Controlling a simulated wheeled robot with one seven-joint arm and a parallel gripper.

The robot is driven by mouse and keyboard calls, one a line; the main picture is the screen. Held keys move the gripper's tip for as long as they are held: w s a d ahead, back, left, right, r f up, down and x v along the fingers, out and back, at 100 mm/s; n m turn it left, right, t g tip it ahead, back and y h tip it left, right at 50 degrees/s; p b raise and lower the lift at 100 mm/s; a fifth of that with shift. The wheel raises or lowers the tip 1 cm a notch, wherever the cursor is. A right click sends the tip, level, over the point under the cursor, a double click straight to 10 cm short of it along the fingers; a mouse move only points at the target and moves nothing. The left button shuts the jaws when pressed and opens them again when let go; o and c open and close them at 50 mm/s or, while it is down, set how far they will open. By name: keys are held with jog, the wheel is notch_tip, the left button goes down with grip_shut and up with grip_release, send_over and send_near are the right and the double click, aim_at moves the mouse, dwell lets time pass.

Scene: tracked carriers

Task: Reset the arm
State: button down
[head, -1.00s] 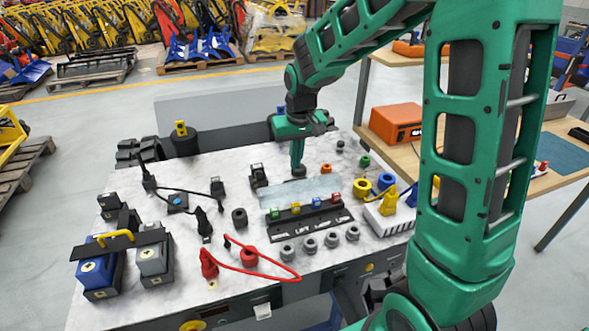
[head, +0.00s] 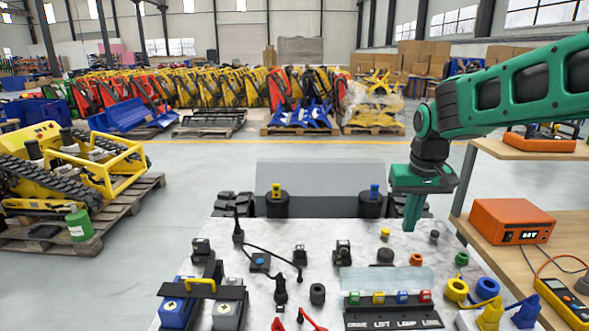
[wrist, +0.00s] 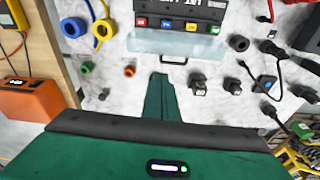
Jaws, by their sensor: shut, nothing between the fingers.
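My green arm reaches in from the right in the head view. My gripper (head: 411,226) points down above the back right part of the marbled worktop (head: 330,290). Its fingers are together with nothing between them. In the wrist view the closed green fingers (wrist: 160,78) hang over the worktop, clear of the small parts. The labelled black panel (head: 392,317) with red, blue, yellow and green pieces stands in front of the gripper.
An orange box (head: 511,222) sits on the wooden shelf at the right. A blue connector ring (head: 487,288) and a yellow ring (head: 456,289) lie at the worktop's right edge. A yellow tracked machine (head: 62,165) rests on a pallet at the left.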

jog(key=s+d+f+m, duration=0.1)
jog(key=s+d, duration=0.2)
jog(key=s, duration=0.6)
jog(key=s+d+f+m+g, duration=0.1)
jog(key=s+d+f+m, duration=0.1)
jog(key=s, duration=0.8)
jog(key=s+d+f+m+g, duration=0.1)
jog(key=s+d, duration=0.3)
jog(key=s, duration=0.6)
jog(key=shift+d+f+m+y, duration=0.15)
jog(key=shift+f+m+y, duration=0.2)
jog(key=shift+f, duration=0.4)
